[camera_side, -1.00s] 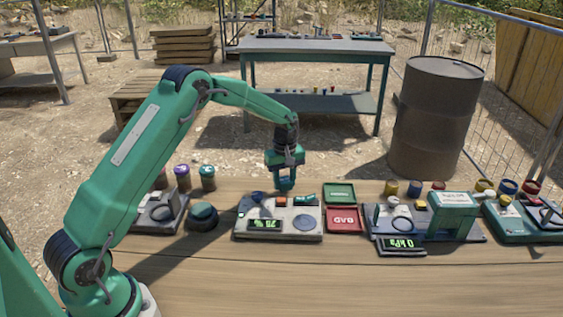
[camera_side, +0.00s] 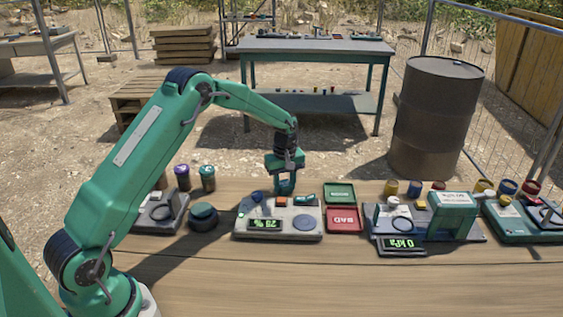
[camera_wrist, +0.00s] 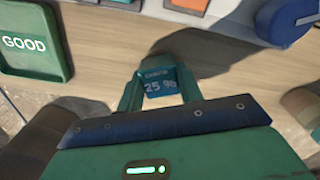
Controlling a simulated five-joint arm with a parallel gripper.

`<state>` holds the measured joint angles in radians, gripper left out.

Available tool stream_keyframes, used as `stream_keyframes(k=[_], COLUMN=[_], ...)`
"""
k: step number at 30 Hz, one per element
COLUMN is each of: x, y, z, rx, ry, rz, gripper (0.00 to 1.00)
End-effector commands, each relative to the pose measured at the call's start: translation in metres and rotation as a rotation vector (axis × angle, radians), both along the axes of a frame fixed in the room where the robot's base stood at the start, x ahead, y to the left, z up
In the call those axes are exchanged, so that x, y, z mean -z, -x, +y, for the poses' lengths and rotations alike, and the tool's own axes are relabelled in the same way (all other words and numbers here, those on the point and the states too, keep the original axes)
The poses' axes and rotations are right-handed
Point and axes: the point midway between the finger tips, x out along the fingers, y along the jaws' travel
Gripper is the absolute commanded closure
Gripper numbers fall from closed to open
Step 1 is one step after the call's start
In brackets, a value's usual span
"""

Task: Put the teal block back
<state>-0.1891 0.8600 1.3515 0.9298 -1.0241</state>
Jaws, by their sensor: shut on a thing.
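My gripper (camera_wrist: 160,90) is shut on a teal-blue block (camera_wrist: 160,82) whose face reads "25 %". In the side view my gripper (camera_side: 285,184) points down, at the far edge of the pale tester (camera_side: 247,234). The wrist view shows bare wood beyond the block, so it seems held above the table there; the exact gap cannot be told. On the tester, an orange piece (camera_side: 281,202) and a teal piece (camera_side: 303,201) sit along its far part, next to a blue knob (camera_side: 257,197). The tester has a lit green display (camera_side: 265,225) and a round grey pad (camera_side: 304,223).
A green GOOD tray (camera_wrist: 35,72) shows in the wrist view; in the side view it (camera_side: 339,193) stands right of the tester, behind a red BAD tray (camera_side: 344,219). A pressure gauge bench (camera_side: 452,215) is further right. A dark round button (camera_side: 204,216) stands left. The front table is clear.

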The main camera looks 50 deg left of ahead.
Motion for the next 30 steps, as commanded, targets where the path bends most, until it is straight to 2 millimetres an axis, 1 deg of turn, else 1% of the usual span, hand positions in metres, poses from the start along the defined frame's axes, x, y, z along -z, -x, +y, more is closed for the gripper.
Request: stream_keyframes(k=[11, 12, 15, 21, 24, 30], x=[0.0057, 0.0053, 0.0053, 0.0052, 0.0054, 0.0053], y=[0.0002, 0.0001, 0.0001, 0.0001, 0.0002, 0.0002], z=[0.0, -0.0001, -0.0001, -0.0001, 0.0, 0.0], rx=[0.0, 0.0, 0.0, 0.0, 0.0, 0.0], ry=[0.0, 0.0, 0.0, 0.0, 0.0, 0.0], rz=[0.001, 0.0, 0.0, 0.0, 0.001, 0.0], gripper=[0.91, 0.56, 0.39, 0.39, 0.21, 0.21])
